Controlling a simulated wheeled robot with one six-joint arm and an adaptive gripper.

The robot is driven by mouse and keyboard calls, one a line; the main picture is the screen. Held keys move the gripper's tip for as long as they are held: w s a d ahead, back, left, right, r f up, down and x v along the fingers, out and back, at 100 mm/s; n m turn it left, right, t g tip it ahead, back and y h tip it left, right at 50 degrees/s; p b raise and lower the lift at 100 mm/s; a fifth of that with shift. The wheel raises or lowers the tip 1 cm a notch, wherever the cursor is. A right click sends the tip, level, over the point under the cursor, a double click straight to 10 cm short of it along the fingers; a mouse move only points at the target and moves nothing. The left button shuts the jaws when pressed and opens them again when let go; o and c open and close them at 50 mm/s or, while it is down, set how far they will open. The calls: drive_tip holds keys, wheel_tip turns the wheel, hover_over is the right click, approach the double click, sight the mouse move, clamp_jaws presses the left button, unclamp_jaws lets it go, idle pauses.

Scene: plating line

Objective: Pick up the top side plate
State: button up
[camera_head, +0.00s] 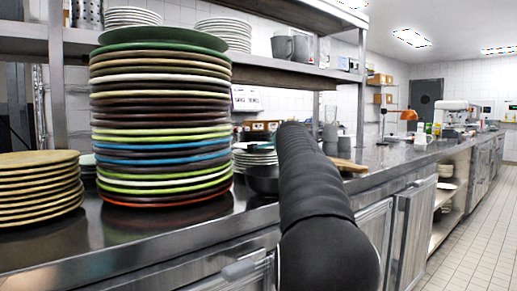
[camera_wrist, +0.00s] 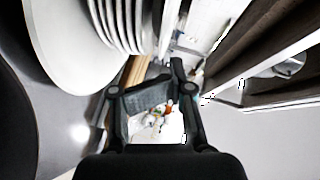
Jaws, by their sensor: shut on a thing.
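In the wrist view my gripper (camera_wrist: 150,88) shows its two dark fingers closed on a dark grey thing (camera_wrist: 147,97). Only a small part of it shows between the fingers, and I cannot tell whether it is a side plate. A stack of white plates (camera_wrist: 128,22) is at the upper left there, with a broad white plate face (camera_wrist: 70,45) beside the left finger. In the head view a small stack of plates (camera_head: 253,158) stands on the counter behind the tall stack. My black arm reaches over the counter and my gripper is hidden there.
A tall stack of mixed coloured plates (camera_head: 160,125) stands on the steel counter (camera_head: 55,250), with tan plates (camera_head: 38,190) to its left. A dark bowl (camera_head: 262,181) is near my arm.

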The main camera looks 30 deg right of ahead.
drive_tip(key=shift+p+x, duration=0.35)
drive_tip(key=shift+x, duration=1.9)
drive_tip(key=shift+o, duration=0.6)
clamp_jaws()
drive_tip(key=shift+c, duration=0.6)
unclamp_jaws()
drive_tip(key=shift+s+a, duration=0.1)
